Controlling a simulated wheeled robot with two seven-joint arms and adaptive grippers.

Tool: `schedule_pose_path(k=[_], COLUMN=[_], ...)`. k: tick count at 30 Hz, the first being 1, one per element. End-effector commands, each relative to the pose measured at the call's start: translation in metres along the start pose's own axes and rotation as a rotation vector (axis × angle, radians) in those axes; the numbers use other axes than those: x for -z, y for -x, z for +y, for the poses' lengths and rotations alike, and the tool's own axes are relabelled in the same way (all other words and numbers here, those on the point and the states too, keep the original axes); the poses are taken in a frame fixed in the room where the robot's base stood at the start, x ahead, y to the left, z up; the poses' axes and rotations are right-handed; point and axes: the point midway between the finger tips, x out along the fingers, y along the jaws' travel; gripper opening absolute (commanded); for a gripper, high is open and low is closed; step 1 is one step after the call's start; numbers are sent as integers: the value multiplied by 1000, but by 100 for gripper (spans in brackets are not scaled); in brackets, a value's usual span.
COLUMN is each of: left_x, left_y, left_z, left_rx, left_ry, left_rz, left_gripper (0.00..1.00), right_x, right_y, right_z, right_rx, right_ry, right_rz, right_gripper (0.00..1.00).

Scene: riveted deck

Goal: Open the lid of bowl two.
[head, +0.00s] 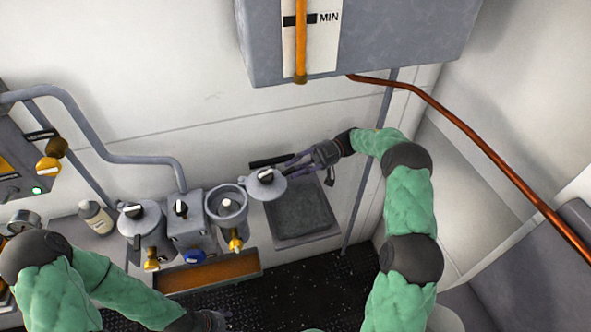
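Two bowls stand on the grey filter unit by the wall. The left bowl (138,235) is covered by a round grey lid (130,211) with a black-and-white knob. The right bowl (229,214) is uncovered, and a pale part shows inside it. A similar round grey lid (262,190) is swung out to its right, beside the bowl mouth. My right gripper (289,166) is at that lid's right side, fingers pointing left; whether they touch or grip it is unclear. My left gripper (212,321) is low at the bottom edge, mostly hidden, away from the bowls.
A valve block (190,235) with a knob sits between the bowls. Yellow drain taps (236,243) hang below. A grey tray (300,213) lies under my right gripper, and an orange-brown tray (210,274) below the unit. A white bottle (96,217) stands left. A grey tank (380,40) overhangs above.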

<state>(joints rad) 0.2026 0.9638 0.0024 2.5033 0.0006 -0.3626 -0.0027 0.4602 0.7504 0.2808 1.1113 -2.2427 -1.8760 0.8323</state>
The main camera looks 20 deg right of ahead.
Motion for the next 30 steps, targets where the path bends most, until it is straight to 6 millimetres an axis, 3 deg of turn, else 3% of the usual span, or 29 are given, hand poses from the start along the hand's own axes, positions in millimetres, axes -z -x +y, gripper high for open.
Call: schedule_pose_path(k=[11,14,19,24,27,30], left_x=[0,0,0,0,0,0], left_y=[0,0,0,1,1,0], left_z=[0,0,0,0,0,0], left_rx=[0,0,0,0,0,0], left_ry=[0,0,0,0,0,0], left_rz=[0,0,0,0,0,0], left_gripper=[66,66,66,66,66,66], right_x=[0,9,40,75,88,95], right_y=[-1,-1,0,0,0,-1], right_z=[0,0,1,2,2,1], right_rx=[1,1,0,0,1,2], right_ry=[-4,-3,5,17,13,7], right_rz=[-1,-2,-1,-4,-3,-1], right_gripper=[39,39,39,69,39,39])
